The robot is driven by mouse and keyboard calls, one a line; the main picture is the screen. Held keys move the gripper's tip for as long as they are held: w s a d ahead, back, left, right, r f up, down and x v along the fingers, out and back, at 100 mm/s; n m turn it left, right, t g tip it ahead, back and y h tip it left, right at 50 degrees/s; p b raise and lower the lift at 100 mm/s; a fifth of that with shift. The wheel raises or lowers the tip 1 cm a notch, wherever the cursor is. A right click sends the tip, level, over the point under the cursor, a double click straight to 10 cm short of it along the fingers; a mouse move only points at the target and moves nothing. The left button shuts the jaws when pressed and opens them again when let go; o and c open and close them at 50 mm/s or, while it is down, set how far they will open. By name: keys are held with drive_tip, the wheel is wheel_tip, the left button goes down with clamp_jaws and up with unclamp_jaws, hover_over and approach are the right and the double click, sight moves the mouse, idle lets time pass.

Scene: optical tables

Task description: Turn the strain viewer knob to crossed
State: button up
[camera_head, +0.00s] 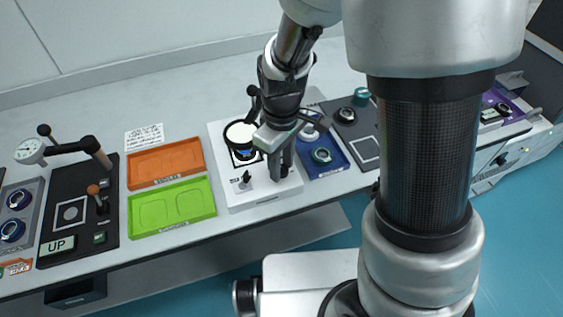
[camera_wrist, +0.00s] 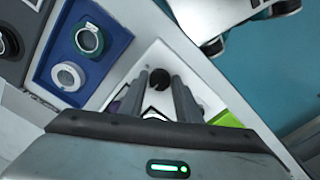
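The strain viewer appears to be the white base (camera_head: 262,196) with a round black-rimmed, white-topped part (camera_head: 240,136) at its back left. My gripper (camera_head: 281,168) is over the right part of this base, pointing down. In the wrist view, a round black knob (camera_wrist: 160,79) shows between the tips of my gripper (camera_wrist: 159,82). The fingers stand apart on both sides of it, with small gaps visible. The knob's pointer direction and marks cannot be read. A small black lever-like piece (camera_head: 246,177) stands at the base's front left. My gripper hides part of the base.
A blue tray (camera_head: 336,170) with round ringed parts lies right of the base; it also shows in the wrist view (camera_wrist: 116,42). Green (camera_head: 172,207) and orange (camera_head: 165,163) trays lie to the left. A black panel with a gauge arm (camera_head: 75,148) stands further left.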

drive_tip(key=c, duration=0.6)
drive_tip(key=shift+o, duration=0.2)
drive_tip(key=shift+m, duration=0.4)
drive_tip(key=m+p, duration=0.1)
drive_tip(key=m, duration=0.1)
drive_tip(key=shift+r+m, duration=0.1)
drive_tip(key=shift+m, duration=0.2)
drive_tip(key=m+p, duration=0.2)
drive_tip(key=m, duration=0.2)
drive_tip(key=shift+m, duration=0.3)
drive_tip(key=m+p, duration=0.2)
drive_tip(key=m, duration=0.3)
drive_tip(key=shift+m+p, duration=1.25)
drive_tip(key=shift+m, duration=1.25)
drive_tip(key=shift+w, duration=0.1)
